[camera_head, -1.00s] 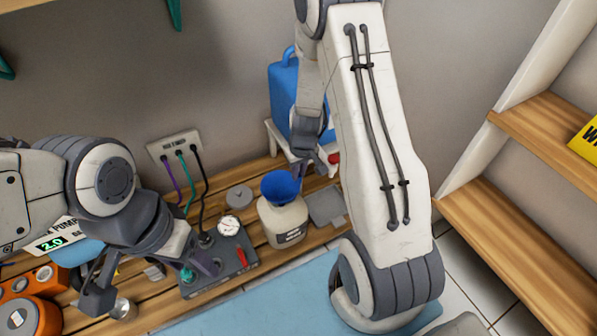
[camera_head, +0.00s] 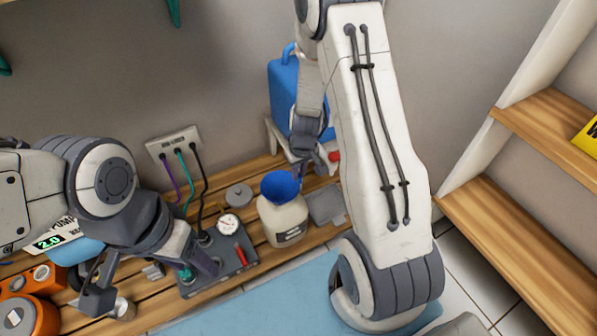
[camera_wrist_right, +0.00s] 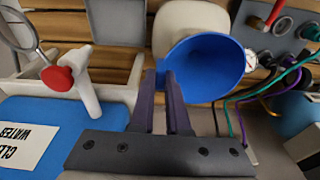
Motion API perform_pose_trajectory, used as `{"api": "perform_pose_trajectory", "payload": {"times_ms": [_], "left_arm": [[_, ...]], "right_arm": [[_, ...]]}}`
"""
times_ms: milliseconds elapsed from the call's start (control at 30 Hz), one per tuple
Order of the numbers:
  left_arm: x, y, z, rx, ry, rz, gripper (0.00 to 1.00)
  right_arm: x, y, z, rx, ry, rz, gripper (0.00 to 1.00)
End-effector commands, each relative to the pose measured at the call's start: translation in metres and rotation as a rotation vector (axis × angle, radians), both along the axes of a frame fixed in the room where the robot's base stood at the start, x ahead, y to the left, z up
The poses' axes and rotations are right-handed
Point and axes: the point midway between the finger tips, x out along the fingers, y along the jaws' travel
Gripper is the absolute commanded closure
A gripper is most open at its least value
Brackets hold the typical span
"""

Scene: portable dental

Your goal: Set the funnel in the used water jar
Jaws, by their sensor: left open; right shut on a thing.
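The blue funnel (camera_head: 281,188) is at the top of the white used water jar (camera_head: 284,225), which stands on the slatted bench. My right gripper (camera_head: 306,168) is shut on the funnel's rim, at its right side. In the right wrist view, the fingers (camera_wrist_right: 172,85) pinch the edge of the funnel (camera_wrist_right: 212,62), and the pale jar (camera_wrist_right: 190,20) is behind it. The funnel covers the jar's mouth, and I cannot tell whether its stem is inside. My left gripper (camera_head: 150,280) is open and empty, near the grey gauge box.
The grey gauge box (camera_head: 218,262) with a red lever is left of the jar. A grey lid (camera_head: 238,196) and a grey plate (camera_head: 326,205) lie beside it. A blue clean water container (camera_head: 285,95) stands behind. Cables hang from the wall socket (camera_head: 172,143).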

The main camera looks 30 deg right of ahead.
Motion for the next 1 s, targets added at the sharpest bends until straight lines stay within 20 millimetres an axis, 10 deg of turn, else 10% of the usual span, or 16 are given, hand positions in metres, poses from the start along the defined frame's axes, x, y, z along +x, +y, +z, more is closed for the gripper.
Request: {"api": "perform_pose_trajectory", "payload": {"times_ms": [667, 800, 1000], "left_arm": [[0.0001, 0.0, -0.005, 0.0, 0.0, 0.0, 0.4], [0.0, 0.0001, -0.005, 0.0, 0.0, 0.0, 0.4], [0.0, 0.0001, -0.005, 0.0, 0.0, 0.0, 0.4]], "right_arm": [[0.0, 0.0, -0.0047, 0.0, 0.0, 0.0, 1.0], [0.0, 0.0, -0.0047, 0.0, 0.0, 0.0, 0.52], [0.0, 0.0, -0.0048, 0.0, 0.0, 0.0, 0.52]]}}
